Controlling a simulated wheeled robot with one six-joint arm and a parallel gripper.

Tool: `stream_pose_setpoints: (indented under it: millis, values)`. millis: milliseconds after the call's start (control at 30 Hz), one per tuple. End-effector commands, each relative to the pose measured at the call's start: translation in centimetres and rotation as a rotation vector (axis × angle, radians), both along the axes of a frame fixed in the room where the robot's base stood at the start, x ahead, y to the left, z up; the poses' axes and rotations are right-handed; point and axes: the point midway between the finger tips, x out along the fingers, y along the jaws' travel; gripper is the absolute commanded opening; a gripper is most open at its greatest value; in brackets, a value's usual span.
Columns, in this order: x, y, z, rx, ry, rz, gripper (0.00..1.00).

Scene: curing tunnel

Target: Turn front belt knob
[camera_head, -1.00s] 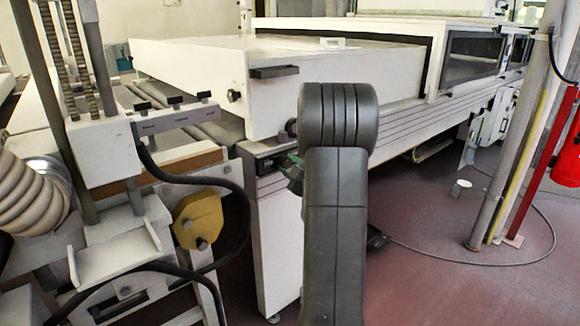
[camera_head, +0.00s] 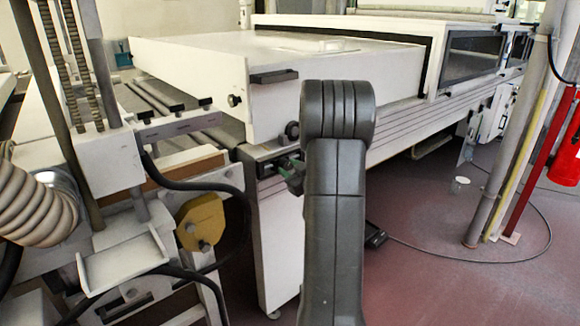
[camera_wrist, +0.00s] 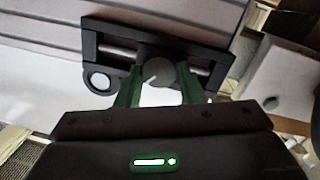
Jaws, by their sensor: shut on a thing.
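The front belt knob (camera_wrist: 158,74) shows as a round grey disc between my fingers in the wrist view. It sits at a black bracket with a metal rod, on the front end of the white machine. My gripper (camera_wrist: 158,92) has one green finger on each side of the knob and is shut on it. In the head view my gripper (camera_head: 291,173) shows only as a small green and dark part beside the black bracket (camera_head: 266,160). My own grey arm hides the rest, and the held knob cannot be made out there.
A second round dark knob (camera_head: 292,131) sits just above the bracket. The white tunnel body (camera_head: 340,85) runs back to the right. A frame with a hose (camera_head: 38,208), a black cable and a yellow part (camera_head: 201,222) stands at left. A pole (camera_head: 505,165) stands at right.

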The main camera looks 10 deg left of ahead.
Motion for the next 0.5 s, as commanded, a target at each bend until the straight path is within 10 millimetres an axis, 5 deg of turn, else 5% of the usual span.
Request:
stream_pose_setpoints:
  millis: [500]
  values:
    - [-0.01, -0.04, -0.10, 0.024, 0.033, -0.001, 0.12]
